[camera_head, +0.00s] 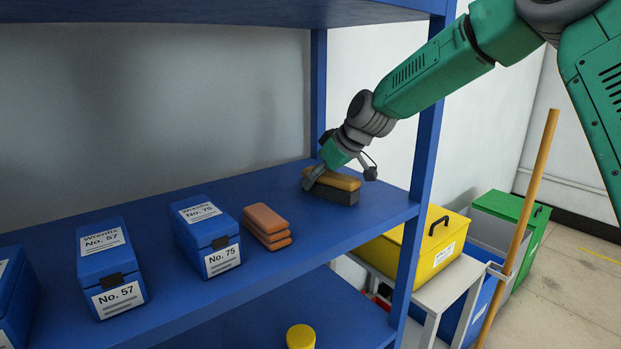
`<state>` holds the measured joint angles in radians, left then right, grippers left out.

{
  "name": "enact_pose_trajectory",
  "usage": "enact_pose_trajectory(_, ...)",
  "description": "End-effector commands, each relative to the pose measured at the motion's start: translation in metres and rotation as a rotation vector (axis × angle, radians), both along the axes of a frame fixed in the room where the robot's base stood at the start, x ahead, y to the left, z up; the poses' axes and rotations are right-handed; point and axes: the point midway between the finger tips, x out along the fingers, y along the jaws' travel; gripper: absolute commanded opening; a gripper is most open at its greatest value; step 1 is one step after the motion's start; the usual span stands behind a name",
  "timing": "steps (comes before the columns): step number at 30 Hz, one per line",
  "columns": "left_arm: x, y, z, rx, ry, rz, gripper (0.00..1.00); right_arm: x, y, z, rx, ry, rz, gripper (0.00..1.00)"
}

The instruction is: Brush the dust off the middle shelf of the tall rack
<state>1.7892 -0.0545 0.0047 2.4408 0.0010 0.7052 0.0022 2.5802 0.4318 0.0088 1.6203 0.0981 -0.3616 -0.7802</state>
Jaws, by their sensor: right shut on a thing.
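The tall blue rack's middle shelf (283,254) runs across the head view. A brush (338,194) with a yellow-brown top and dark grey underside is at the shelf's right end. My right gripper (333,178) reaches in from the upper right and is shut on the brush from above. The brush's underside appears to be at the shelf surface; I cannot tell whether it touches. No dust can be made out on the shelf. My left gripper is not in view.
Blue boxes No. 75 (213,240) and No. 57 (110,269) and stacked orange-brown blocks (267,227) stand on the shelf. A rack post (421,150) rises at right. A yellow lidded box (408,247), green bin (511,230) and wooden pole (524,215) are beyond. A yellow round object (300,337) is below.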

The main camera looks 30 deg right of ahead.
Motion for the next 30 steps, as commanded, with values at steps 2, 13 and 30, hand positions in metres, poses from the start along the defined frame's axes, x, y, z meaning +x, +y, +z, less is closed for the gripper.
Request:
enact_pose_trajectory(2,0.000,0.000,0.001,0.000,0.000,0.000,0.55,-0.009,0.000,0.000,0.002,0.003,0.001,0.00)
enact_pose_trajectory(13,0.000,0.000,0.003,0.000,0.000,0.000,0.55,-0.030,-0.001,-0.002,0.000,0.002,0.001,0.00)
enact_pose_trajectory(30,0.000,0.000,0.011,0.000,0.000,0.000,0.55,-0.067,-0.004,-0.004,0.002,0.005,0.002,0.00)
